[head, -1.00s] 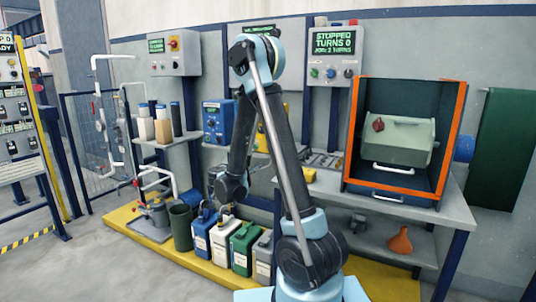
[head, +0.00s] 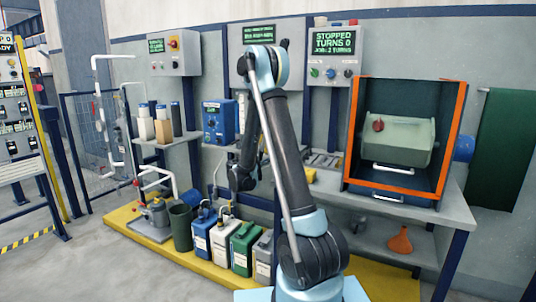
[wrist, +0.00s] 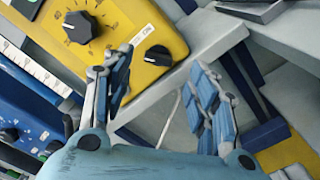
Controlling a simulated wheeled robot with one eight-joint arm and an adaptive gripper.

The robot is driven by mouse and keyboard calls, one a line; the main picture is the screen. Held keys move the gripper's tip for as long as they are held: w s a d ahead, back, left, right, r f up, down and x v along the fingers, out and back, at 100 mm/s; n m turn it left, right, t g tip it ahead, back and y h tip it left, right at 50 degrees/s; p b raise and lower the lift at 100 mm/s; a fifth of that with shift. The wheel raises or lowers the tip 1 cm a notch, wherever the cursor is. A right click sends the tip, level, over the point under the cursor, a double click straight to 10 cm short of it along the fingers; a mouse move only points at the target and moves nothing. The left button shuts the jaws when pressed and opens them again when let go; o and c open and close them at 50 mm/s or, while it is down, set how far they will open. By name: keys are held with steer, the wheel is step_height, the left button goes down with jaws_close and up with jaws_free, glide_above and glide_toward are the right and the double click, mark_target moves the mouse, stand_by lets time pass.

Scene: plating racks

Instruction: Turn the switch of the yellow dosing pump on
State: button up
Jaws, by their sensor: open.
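The yellow dosing pump (wrist: 115,48) fills the upper left of the wrist view, its face tilted in the picture. It carries a large black dial (wrist: 82,27) and, near its lower right corner, a smaller black switch knob (wrist: 158,54) with an "ON" mark beside it. I cannot tell which way the switch is turned. My gripper (wrist: 161,64) is open and empty, its two blue fingers either side of the line to the switch, apparently short of it. In the head view my gripper (head: 241,178) hangs left of my arm, and the yellow pump is mostly hidden behind my arm.
A blue pump (head: 218,121) stands left of my arm; blue casing with a black knob also shows in the wrist view (wrist: 25,120). Several canisters stand on the yellow floor platform (head: 135,228) below. An orange-framed cabinet (head: 452,145) is on the right bench.

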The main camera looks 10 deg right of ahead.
steer(key=shift+x, duration=2.6)
steer(key=shift+c, duration=0.3)
